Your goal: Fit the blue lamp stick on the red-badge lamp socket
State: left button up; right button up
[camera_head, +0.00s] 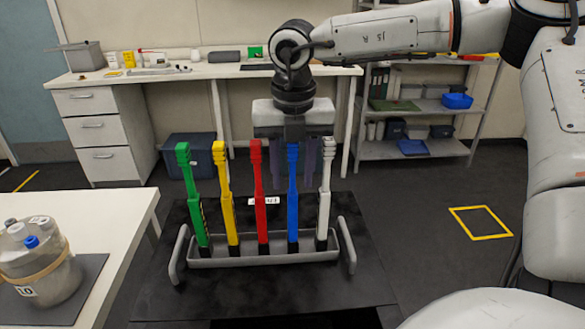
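The blue lamp stick (292,205) stands upright in a grey rack (262,257), between the red and white sticks. My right gripper (294,180) points down at the blue stick. Its dark fingers are apart, one to each side of the stick's upper part, with clear gaps. I cannot tell whether the stick is between the fingers or just in front of them. My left gripper is out of view. I see no red-badge lamp socket.
Green (192,200), yellow (226,200), red (259,200) and white (324,200) sticks share the rack on a black table (260,295). A capped vessel (40,270) stands on the white table (110,220) at left. A bench and shelves stand behind.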

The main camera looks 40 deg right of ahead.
grip_shut()
jog(key=shift+r, duration=1.3)
